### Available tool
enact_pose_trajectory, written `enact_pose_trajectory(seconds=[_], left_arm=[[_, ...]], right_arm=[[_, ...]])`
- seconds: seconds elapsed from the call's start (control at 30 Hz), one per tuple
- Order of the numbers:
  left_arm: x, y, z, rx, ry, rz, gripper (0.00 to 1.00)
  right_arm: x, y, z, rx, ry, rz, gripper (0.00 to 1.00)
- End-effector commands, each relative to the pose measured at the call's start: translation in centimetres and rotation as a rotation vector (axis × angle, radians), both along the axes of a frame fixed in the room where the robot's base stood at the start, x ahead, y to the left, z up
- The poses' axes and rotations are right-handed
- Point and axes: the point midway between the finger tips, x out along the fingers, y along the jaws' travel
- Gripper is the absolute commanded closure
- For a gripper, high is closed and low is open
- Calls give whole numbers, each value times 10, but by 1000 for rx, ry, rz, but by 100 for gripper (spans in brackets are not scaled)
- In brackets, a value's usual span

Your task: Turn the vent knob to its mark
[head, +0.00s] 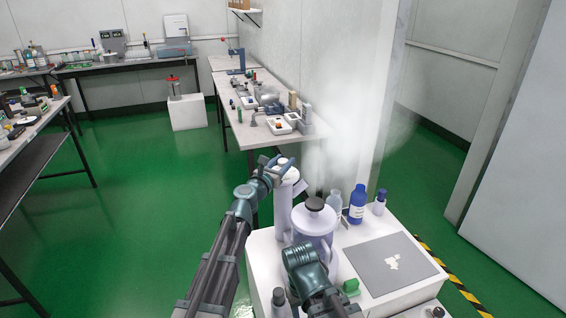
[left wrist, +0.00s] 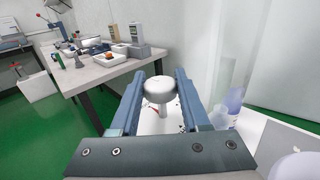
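In the left wrist view a round pale knob (left wrist: 160,89) with a domed cap sits between the two blue fingers of my left gripper (left wrist: 163,92). The fingers lie close along both sides of it; whether they press on it I cannot tell. In the head view my left gripper (head: 281,167) is at the top of a white upright post (head: 284,205), and the fingers partly hide the knob. No mark shows on the knob.
A table (head: 250,133) with equipment stands beyond.

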Motion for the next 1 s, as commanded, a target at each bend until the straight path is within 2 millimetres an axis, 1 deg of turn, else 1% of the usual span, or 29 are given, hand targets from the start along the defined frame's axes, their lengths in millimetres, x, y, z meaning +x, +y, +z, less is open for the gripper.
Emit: enact_pose_trajectory(seconds=[0.03,0.17,0.2,0.23,0.47,0.67,1.0], left_arm=[[0,0,0,0,0,0,66],[0,0,0,0,0,0,89],[0,0,0,0,0,0,96],[0,0,0,0,0,0,100],[0,1,0,0,0,-12,100],[2,2,0,0,0,-89,100],[5,2,0,0,0,-380,100]], right_arm=[[0,0,0,0,0,0,50],[0,0,0,0,0,0,50],[0,0,0,0,0,0,50],[0,0,0,0,0,0,50],[0,0,0,0,0,0,50],[0,0,0,0,0,0,50],[0,0,0,0,0,0,50]])
